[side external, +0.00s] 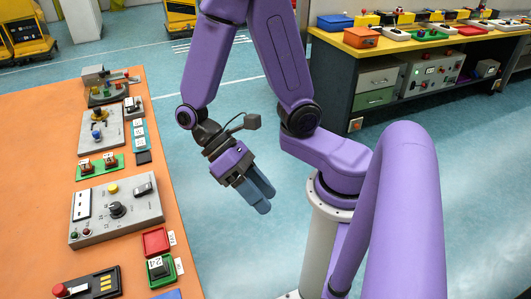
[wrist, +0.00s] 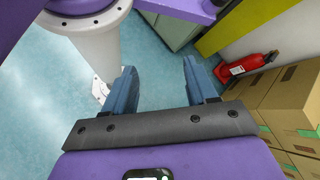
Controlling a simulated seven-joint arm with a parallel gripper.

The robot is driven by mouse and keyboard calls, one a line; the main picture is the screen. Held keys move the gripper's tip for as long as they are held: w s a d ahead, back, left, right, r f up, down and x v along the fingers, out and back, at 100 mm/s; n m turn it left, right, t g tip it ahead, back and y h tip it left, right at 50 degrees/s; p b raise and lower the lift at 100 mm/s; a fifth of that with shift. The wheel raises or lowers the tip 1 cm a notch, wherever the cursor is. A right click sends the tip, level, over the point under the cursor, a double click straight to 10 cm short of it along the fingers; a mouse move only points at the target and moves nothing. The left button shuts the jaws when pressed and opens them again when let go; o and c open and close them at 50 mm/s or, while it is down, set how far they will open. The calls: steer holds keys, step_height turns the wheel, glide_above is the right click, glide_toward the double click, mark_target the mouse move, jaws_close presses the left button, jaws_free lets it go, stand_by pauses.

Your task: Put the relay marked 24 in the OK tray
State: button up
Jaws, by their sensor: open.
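A small block with a white label that appears to read 24 (side external: 157,264) sits in or on a green tray (side external: 152,281) near the front right edge of the orange table. The tag beside that tray is too small to read. My gripper (side external: 262,197) hangs over the floor, to the right of the table and well apart from the block. In the wrist view my gripper (wrist: 160,78) is open with nothing between its blue fingers. The wrist view shows neither the block nor the tray.
A red tray (side external: 155,241) adjoins the green one, with a blue item (side external: 168,295) in front. A grey control box (side external: 115,210) stands left of them. A green board (side external: 99,167) holds two brownish parts. The wrist view shows cardboard boxes (wrist: 290,105) and a red object (wrist: 245,66).

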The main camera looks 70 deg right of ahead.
steer(key=w+d+r+n+t+h, duration=0.1)
steer(key=d+r+n+t, duration=0.3)
steer(key=d+n+t, duration=0.2)
steer(key=n+t, duration=0.2)
steer(key=t, duration=0.2)
steer(key=shift+w+d+r+n+h, duration=0.15)
steer(key=shift+w+d+n+h, duration=0.05)
steer(key=shift+n+h, duration=0.1)
